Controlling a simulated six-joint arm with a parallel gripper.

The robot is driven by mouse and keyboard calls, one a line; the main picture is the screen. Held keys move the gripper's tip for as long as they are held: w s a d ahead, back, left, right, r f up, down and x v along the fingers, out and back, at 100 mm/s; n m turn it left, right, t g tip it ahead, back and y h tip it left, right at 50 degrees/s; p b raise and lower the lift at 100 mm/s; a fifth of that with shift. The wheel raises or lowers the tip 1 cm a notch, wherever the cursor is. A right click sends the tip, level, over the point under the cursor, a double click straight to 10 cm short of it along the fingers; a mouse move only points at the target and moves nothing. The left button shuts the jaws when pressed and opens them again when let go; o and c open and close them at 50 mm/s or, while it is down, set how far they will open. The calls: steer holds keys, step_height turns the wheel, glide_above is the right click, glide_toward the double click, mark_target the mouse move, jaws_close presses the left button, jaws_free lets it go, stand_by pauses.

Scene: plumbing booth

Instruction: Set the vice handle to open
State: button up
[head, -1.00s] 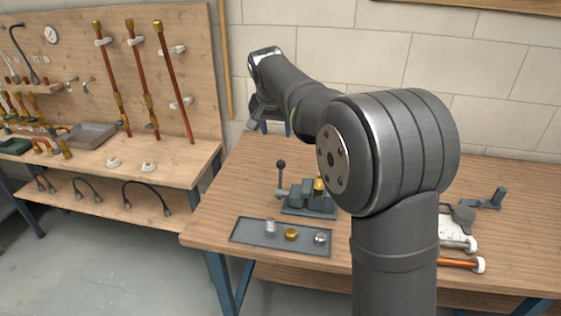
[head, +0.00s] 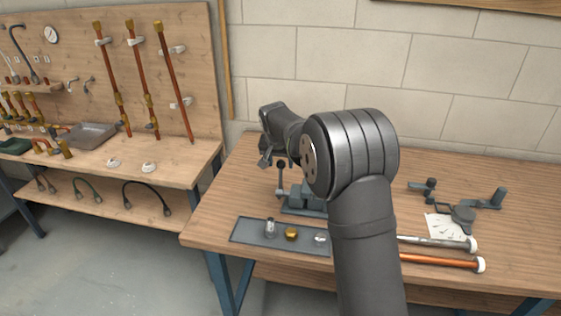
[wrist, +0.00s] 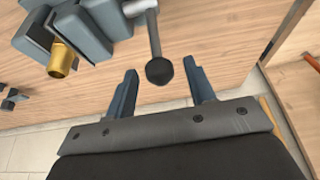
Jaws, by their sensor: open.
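The vice (head: 303,200) is a small grey-blue block on the workbench, partly hidden by my arm in the head view. Its handle (head: 281,180) is a light rod with a dark ball knob, standing upright at the vice's left side. In the wrist view the vice (wrist: 92,28) is at the upper left with a brass fitting (wrist: 62,60) in it. The handle's knob (wrist: 160,71) appears between and just beyond the tips of my gripper (wrist: 163,80).
A grey tray (head: 250,233) with small fittings lies in front of the vice. Grey and copper pipes (head: 445,261) and a dark tool (head: 462,213) lie to the right. A second bench with a pegboard (head: 75,75) stands left, across a gap. The back of the workbench is clear.

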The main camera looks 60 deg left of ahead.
jaws_close()
steer(key=shift+s+d, duration=0.1)
